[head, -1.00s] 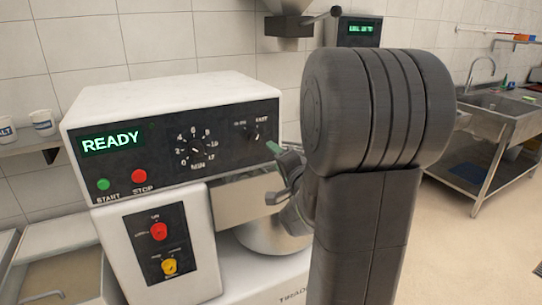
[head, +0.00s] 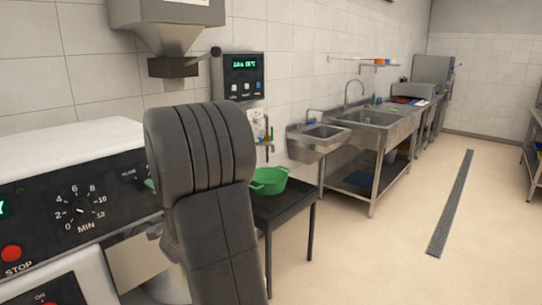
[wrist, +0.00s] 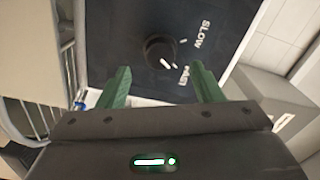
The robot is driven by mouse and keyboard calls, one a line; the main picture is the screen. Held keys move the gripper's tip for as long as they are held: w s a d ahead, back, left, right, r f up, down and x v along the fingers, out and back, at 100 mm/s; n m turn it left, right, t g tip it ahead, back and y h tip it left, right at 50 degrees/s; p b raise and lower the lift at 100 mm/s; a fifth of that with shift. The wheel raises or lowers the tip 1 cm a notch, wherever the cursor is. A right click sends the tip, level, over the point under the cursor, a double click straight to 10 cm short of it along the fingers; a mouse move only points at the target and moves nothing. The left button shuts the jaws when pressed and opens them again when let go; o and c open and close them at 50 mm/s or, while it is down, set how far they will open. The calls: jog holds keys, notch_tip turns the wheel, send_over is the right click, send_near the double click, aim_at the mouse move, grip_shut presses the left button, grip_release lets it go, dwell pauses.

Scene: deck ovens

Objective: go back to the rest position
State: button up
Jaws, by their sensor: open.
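My gripper (wrist: 162,90) shows in the wrist view with its two green fingers apart and nothing between them. Beyond the fingertips is a black speed knob (wrist: 160,52) on the dark panel, with the words SLOW and FAST beside it. I cannot tell how far the fingers are from the knob. In the head view my arm stands in front of the right part of the white mixer (head: 75,138). It hides most of the gripper, with only a bit of green showing at its left edge.
The mixer's panel has a timer dial (head: 81,211) and a red stop button (head: 11,253). A hopper (head: 172,35) and a wall display (head: 244,76) are behind my arm. A green pot (head: 268,181) stands on a dark table. Sinks (head: 372,118) line the wall.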

jog(key=x, duration=0.5)
jog(key=shift+w+a+p, duration=0.15)
jog(key=shift+p, duration=0.25)
